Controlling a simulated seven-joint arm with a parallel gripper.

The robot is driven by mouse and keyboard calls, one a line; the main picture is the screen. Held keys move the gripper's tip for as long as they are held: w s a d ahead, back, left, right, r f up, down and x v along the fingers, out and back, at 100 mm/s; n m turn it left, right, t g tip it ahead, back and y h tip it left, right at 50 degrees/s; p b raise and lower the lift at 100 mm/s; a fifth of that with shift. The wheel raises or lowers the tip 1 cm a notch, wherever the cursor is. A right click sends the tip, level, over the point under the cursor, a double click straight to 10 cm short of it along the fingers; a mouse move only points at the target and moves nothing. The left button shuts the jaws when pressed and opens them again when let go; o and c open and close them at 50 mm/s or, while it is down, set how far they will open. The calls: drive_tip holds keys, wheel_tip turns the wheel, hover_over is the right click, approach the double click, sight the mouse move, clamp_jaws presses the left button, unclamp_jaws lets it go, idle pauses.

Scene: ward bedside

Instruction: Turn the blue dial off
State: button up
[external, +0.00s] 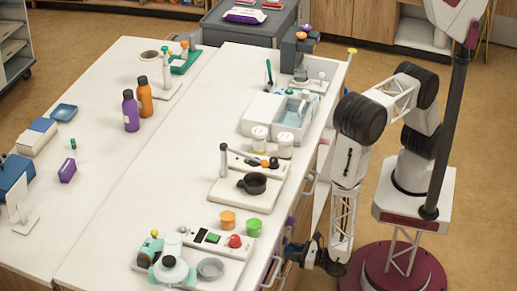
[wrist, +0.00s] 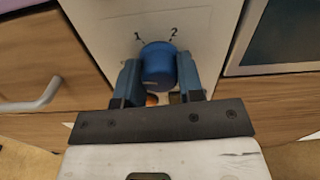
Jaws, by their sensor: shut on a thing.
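The blue dial (wrist: 158,62) is on a pale panel (wrist: 190,20) in the wrist view, with the marks 1 and 2 printed above it. My gripper (wrist: 158,75) has one finger on each side of the dial and is shut on it. The dial's lower side and any pointer on it are hard to make out. In the external view my gripper (external: 298,252) is low at the front side of the counter, and the dial is hidden there.
A drawer handle (wrist: 36,98) is left of the panel and a dark framed door (wrist: 285,40) is right of it.

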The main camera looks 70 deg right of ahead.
drive_tip(key=shift+n, duration=1.1)
drive_tip(key=o, duration=0.9)
drive_tip(key=shift+s, duration=0.1)
drive_tip(key=shift+s, duration=3.85)
